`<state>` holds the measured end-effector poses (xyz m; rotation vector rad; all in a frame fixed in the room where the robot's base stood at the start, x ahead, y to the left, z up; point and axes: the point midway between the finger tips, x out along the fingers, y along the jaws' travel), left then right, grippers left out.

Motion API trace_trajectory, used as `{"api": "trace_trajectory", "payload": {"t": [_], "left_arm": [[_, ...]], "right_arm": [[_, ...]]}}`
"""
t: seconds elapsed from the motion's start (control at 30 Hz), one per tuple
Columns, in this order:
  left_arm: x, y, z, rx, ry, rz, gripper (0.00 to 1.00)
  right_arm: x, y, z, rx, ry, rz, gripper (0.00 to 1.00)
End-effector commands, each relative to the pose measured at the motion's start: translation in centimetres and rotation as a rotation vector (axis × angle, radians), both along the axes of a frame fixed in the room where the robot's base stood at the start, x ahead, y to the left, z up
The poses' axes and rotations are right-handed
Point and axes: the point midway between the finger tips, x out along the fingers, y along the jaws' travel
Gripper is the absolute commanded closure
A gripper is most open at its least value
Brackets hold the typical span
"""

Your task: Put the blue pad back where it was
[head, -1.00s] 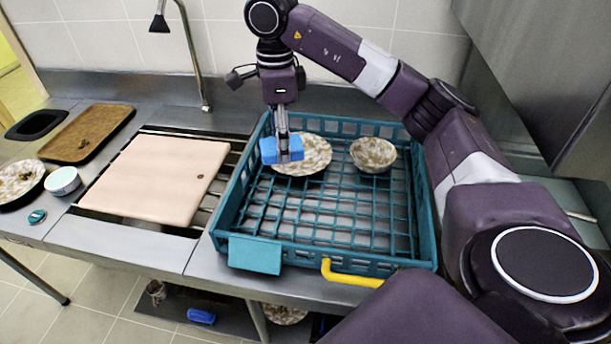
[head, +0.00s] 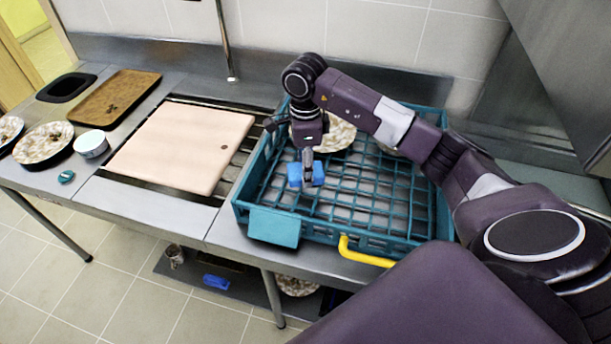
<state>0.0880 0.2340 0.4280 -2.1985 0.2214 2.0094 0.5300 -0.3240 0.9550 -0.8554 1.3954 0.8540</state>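My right gripper (head: 306,178) reaches in from the right and points down over the teal crate (head: 273,226). It is shut on the blue pad (head: 294,175), which sits between and around its fingertips. The pad is over the left part of the crate's grid floor; I cannot tell whether it touches the grid. My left gripper is not in view.
A patterned plate (head: 338,135) and a bowl, mostly hidden by my arm, are in the crate's back. A pale cutting board (head: 182,148) lies left of it. A blue object (head: 215,282) lies on the low shelf.

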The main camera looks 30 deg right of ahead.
Motion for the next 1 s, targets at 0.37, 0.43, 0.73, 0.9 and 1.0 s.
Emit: {"api": "trace_trajectory", "payload": {"t": [0.37, 0.43, 0.73, 0.9, 1.0], "left_arm": [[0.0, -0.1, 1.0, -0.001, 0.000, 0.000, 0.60], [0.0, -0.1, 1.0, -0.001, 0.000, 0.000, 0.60], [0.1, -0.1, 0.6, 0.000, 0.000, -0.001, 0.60], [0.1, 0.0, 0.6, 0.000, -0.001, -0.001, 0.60], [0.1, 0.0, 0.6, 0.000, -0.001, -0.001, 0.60]], "right_arm": [[-0.1, 0.0, -4.0, 0.000, 0.001, 0.000, 0.79], [0.0, 0.0, -4.0, 0.000, 0.001, 0.001, 0.79], [-0.1, 0.0, -4.3, 0.000, 0.001, 0.001, 0.48], [-0.1, 0.0, -4.3, 0.000, 0.002, 0.001, 0.39], [-0.1, 0.0, -4.3, 0.000, 0.002, 0.001, 0.39]]}}
